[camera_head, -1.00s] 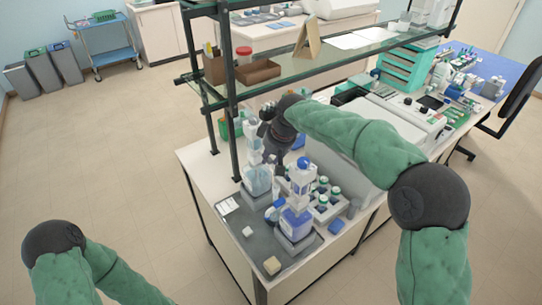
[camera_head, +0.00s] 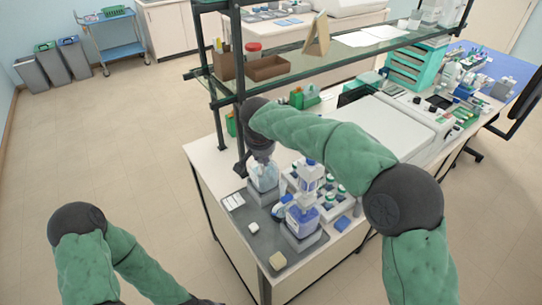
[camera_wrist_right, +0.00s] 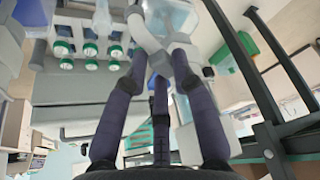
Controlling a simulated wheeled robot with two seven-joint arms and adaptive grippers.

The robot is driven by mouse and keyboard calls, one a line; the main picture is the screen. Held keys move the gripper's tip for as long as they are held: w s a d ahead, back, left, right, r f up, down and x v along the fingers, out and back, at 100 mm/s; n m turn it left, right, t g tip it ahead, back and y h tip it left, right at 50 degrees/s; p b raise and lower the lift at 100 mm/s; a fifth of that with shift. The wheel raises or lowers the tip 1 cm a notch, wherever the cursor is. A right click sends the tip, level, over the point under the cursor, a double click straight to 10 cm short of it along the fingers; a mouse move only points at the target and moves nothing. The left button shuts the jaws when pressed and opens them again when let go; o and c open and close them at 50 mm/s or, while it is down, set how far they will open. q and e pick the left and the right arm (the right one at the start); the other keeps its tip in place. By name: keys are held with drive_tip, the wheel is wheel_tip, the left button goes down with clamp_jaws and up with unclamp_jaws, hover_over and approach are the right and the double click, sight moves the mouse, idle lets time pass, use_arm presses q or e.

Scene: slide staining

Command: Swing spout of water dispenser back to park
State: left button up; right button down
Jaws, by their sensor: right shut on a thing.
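The water dispenser (camera_head: 264,178) is a clear bottle on a grey base at the back left of the dark mat. My right gripper (camera_head: 258,150) is over its top and hides most of the spout in the head view. In the right wrist view, the fingers of my right gripper (camera_wrist_right: 160,62) are closed around a white curved spout (camera_wrist_right: 147,35). The clear bottle body (camera_wrist_right: 198,28) shows behind the fingers there.
A second dispenser with blue liquid (camera_head: 302,221) stands in front, on the dark mat (camera_head: 250,222). A rack of green-capped bottles (camera_head: 328,197) is to its right. A shelf post (camera_head: 238,100) rises close behind my right gripper.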

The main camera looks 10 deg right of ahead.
drive_tip(key=w+a+m+g+h+p, duration=0.2)
drive_tip(key=w+a+m+p, duration=0.2)
drive_tip(key=m, duration=0.6)
drive_tip(key=shift+w+a+m+g+h+p, duration=0.15)
drive_tip(key=shift+a+m+g+h+p, duration=0.2)
drive_tip(key=shift+a+p, duration=0.55)
drive_tip(key=c, duration=1)
unclamp_jaws()
drive_tip(key=v, duration=1.2)
drive_tip(key=shift+a+f, duration=0.1)
